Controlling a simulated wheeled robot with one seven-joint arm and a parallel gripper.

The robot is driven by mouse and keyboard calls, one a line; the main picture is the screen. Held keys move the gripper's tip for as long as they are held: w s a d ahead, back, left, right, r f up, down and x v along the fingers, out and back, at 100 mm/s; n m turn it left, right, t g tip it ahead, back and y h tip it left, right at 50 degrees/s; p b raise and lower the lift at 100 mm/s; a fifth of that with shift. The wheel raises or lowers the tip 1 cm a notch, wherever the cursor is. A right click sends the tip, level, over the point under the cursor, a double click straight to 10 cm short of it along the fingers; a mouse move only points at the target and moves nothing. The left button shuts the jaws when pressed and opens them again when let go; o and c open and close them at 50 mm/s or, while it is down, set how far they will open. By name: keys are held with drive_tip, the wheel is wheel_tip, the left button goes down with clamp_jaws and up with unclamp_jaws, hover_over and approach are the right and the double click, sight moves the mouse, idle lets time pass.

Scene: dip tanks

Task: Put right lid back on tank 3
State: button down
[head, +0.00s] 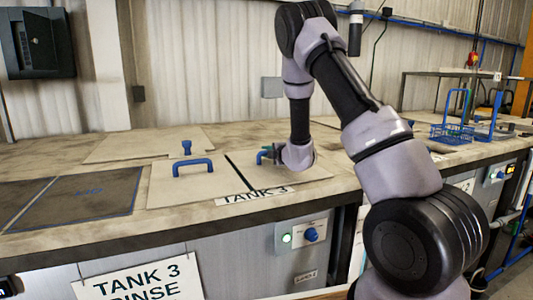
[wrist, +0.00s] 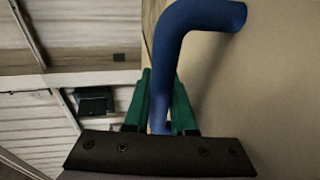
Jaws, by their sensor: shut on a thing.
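The right lid (head: 268,178) is a flat beige panel with a blue handle (wrist: 200,20). It lies over the right part of tank 3 (head: 225,262), roughly level beside the left lid (head: 180,190). A thin dark gap runs between the two lids. I cannot tell whether the right lid rests fully in place or sits slightly raised. My gripper (head: 265,154) is shut on the right lid's handle. In the wrist view, the green fingers of my gripper (wrist: 160,115) close around one leg of it. My arm hides part of the lid's right side.
A dark panel (head: 75,198) lies left of the left lid. Another flat lid with a blue knob (head: 187,147) lies behind. A blue wire basket (head: 452,132) stands far right. The "TANK 3" label (head: 252,196) is on the front edge.

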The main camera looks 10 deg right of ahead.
drive_tip(key=c, duration=1.2)
unclamp_jaws()
drive_tip(key=shift+f, duration=0.1)
drive_tip(key=o, duration=0.4)
drive_tip(key=shift+o, duration=0.2)
